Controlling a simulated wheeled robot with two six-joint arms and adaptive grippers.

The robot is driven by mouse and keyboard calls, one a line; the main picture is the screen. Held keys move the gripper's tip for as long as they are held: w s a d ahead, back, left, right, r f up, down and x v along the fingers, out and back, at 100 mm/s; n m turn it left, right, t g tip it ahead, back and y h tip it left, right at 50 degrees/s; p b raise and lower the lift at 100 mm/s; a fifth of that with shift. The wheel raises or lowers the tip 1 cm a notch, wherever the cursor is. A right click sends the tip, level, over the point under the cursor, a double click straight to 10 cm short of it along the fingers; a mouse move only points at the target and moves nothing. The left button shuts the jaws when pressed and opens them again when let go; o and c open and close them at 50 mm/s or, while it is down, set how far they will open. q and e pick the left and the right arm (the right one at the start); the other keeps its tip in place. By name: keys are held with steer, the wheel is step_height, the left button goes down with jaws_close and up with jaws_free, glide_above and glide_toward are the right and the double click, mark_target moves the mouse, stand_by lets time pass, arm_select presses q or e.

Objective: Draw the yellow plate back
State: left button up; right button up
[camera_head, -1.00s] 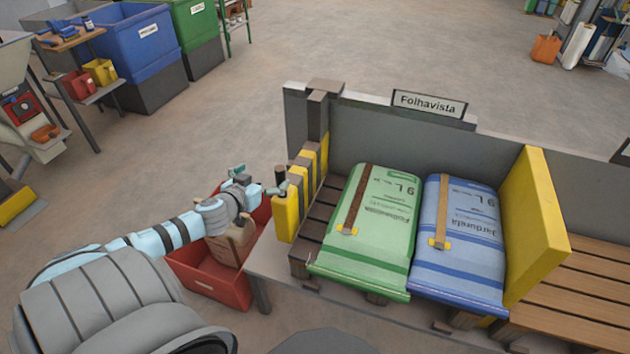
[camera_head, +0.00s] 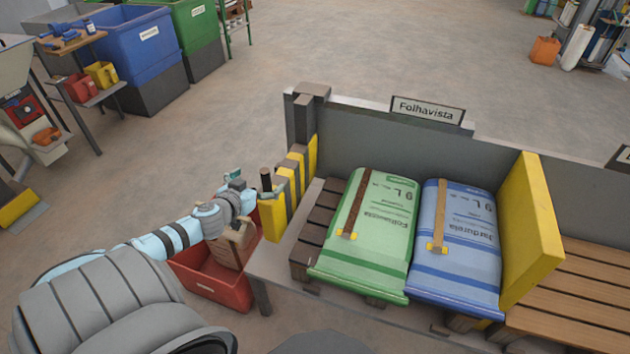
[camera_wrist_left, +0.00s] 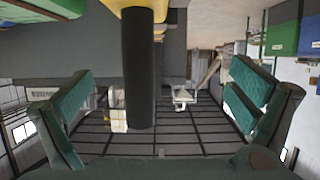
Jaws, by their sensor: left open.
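The yellow plate (camera_head: 272,218) stands upright at the left end of the pallet and sticks out to the left, with dark grey stripes along its length. A dark upright handle (camera_head: 266,180) is at its near end. My left gripper (camera_head: 256,189) is open at the handle. In the left wrist view the handle (camera_wrist_left: 139,70) stands between the spread green fingers (camera_wrist_left: 160,85), with visible gaps on both sides, and a strip of the yellow plate (camera_wrist_left: 150,4) shows at the top. My right gripper is not in view.
A green sack (camera_head: 388,262) and a blue sack (camera_head: 470,230) lie on the pallet, left of a tall yellow board (camera_head: 527,230). A grey wall with the Folhavista sign (camera_head: 428,110) is behind. A red crate (camera_head: 235,290) holding a brown object is below my gripper. Open floor lies beyond.

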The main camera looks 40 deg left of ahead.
arm_select(q)
steer(key=shift+w+d+p, duration=0.3)
steer(key=shift+d+p, duration=0.1)
steer(key=shift+d, duration=0.55)
steer(key=p+v, duration=0.4)
steer(key=v, duration=0.5)
steer(key=shift+p, duration=0.3)
